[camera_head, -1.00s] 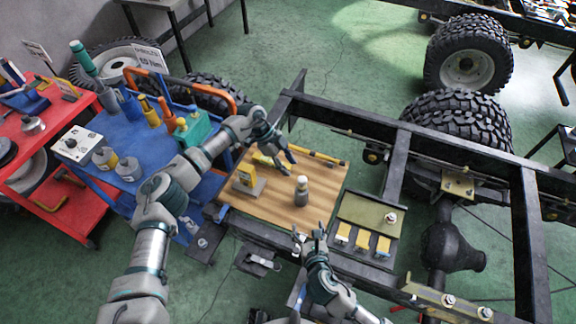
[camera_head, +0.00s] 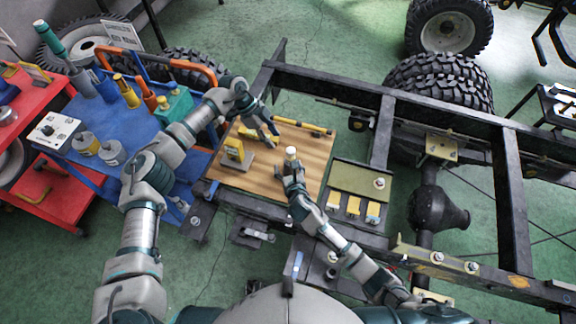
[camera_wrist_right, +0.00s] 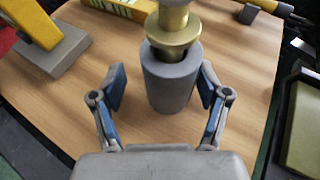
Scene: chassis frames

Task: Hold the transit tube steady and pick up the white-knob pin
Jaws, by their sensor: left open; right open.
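The transit tube is a grey cylinder (camera_wrist_right: 168,82) standing upright on the wooden board (camera_head: 308,148). A brass pin (camera_wrist_right: 173,30) sits in its top, and its white knob (camera_head: 291,151) shows in the head view; the wrist view crops the pin's top. My right gripper (camera_head: 289,172) is open, with one blue-padded finger on each side of the tube; it also shows in the wrist view (camera_wrist_right: 160,95), with gaps beside the tube. My left gripper (camera_head: 271,139) is open and empty above the board, left of and beyond the tube.
A yellow-and-grey stand (camera_head: 233,154) is on the board's left, and a yellow-black bar (camera_head: 303,126) lies at its back. An olive tray (camera_head: 360,178) with yellow-topped blocks stands right. A blue tool cart (camera_head: 137,138) is left. Dark chassis rails surround the board.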

